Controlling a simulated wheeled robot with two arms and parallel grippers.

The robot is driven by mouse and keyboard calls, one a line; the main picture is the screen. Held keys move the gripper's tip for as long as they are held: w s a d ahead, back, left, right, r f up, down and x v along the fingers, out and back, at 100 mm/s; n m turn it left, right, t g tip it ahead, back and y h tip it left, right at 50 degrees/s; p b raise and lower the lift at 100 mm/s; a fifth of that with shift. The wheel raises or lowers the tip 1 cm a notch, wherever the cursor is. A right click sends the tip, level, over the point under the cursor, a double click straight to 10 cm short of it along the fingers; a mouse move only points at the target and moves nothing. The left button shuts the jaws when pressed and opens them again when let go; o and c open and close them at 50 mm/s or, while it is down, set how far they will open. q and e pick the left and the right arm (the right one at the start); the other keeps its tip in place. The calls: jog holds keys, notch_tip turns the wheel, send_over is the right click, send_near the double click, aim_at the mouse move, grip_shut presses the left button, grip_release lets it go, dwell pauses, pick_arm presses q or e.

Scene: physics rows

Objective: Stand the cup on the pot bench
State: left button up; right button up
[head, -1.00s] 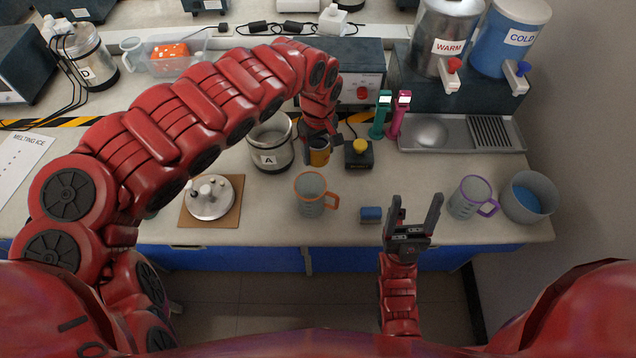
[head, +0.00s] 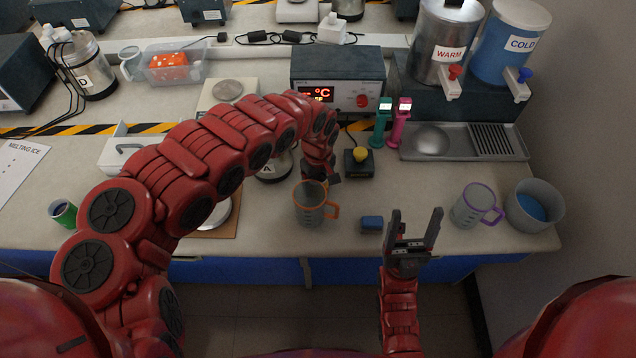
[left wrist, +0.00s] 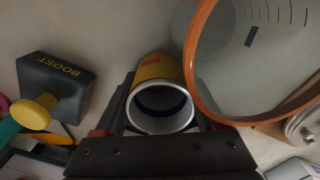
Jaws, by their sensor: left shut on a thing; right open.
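A yellow cup (left wrist: 160,98) with a white rim and dark inside sits between the jaws of my left gripper (left wrist: 162,118) in the left wrist view. In the head view the left gripper (head: 322,180) is just behind the orange-rimmed jug (head: 312,207), and the cup is hidden there. The jug's rim (left wrist: 197,70) is very close to the cup in the wrist view; I cannot tell whether they touch. My right gripper (head: 412,232) is open and empty at the front edge. I cannot tell which surface is the pot bench.
Pot A (head: 273,172) is partly hidden behind my left arm. The boost box (head: 358,163) stands right of the gripper, a blue block (head: 371,223) in front. A purple-rimmed jug (head: 474,206) and grey bowl (head: 534,203) are at right. A green cup (head: 63,212) is at left.

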pick_arm(q)
jog(key=shift+f, duration=0.1)
jog(key=o, duration=1.5)
jog(key=shift+r, duration=0.2)
jog(key=shift+w+r, duration=0.1)
jog(key=shift+r, duration=0.2)
notch_tip(320, 180, up, 11)
jog(key=p, duration=0.3)
jog(key=shift+r, duration=0.15)
